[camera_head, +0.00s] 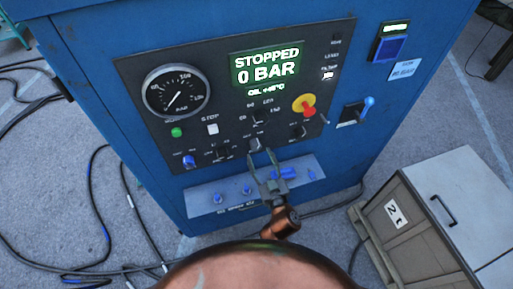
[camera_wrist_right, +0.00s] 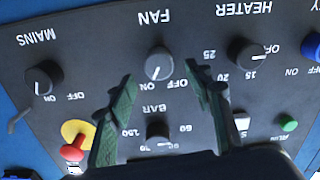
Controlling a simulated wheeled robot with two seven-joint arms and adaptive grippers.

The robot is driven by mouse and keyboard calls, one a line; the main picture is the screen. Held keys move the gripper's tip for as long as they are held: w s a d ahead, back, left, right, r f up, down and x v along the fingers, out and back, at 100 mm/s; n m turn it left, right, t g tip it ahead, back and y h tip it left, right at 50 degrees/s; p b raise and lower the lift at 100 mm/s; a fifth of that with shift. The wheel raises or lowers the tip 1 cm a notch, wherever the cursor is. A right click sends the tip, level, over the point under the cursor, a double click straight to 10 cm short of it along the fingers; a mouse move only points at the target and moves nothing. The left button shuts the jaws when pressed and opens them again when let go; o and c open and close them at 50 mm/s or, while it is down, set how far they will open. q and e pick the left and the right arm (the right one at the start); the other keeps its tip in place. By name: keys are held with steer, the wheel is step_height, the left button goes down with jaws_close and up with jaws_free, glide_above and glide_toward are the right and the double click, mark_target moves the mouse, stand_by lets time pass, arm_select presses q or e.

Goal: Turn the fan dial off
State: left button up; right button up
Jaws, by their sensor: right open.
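The fan dial (camera_wrist_right: 159,63) is a round black knob with a white pointer mark under the label FAN, which reads upside down in the right wrist view. Its mark points down in that view, toward the ON side. In the head view the fan dial (camera_head: 257,143) sits low on the dark panel. My right gripper (camera_head: 263,153) is open in front of it. In the wrist view the fingertips of the right gripper (camera_wrist_right: 158,73) stand on either side of the dial; I see no clear contact. My left gripper is out of view.
The mains knob (camera_wrist_right: 43,77) and heater knob (camera_wrist_right: 246,53) flank the fan dial. A bar knob (camera_wrist_right: 159,133) and red knob (camera_wrist_right: 73,150) are close to the fingers. The display (camera_head: 268,64) reads STOPPED, 0 BAR. A crate (camera_head: 415,240) stands at right; cables lie at left.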

mark_target(256, 149)
steer(key=x, duration=0.5)
steer(key=c, duration=1.2)
steer(key=shift+o, duration=0.2)
steer(key=shift+n, duration=0.4)
steer(key=n, duration=0.5)
steer(key=shift+s+f+n+p, duration=0.1)
steer(key=shift+n+p, duration=0.2)
steer(key=shift+n, duration=0.1)
steer(key=n, duration=0.5)
steer(key=shift+a+f, duration=0.1)
steer(key=shift+n, duration=0.3)
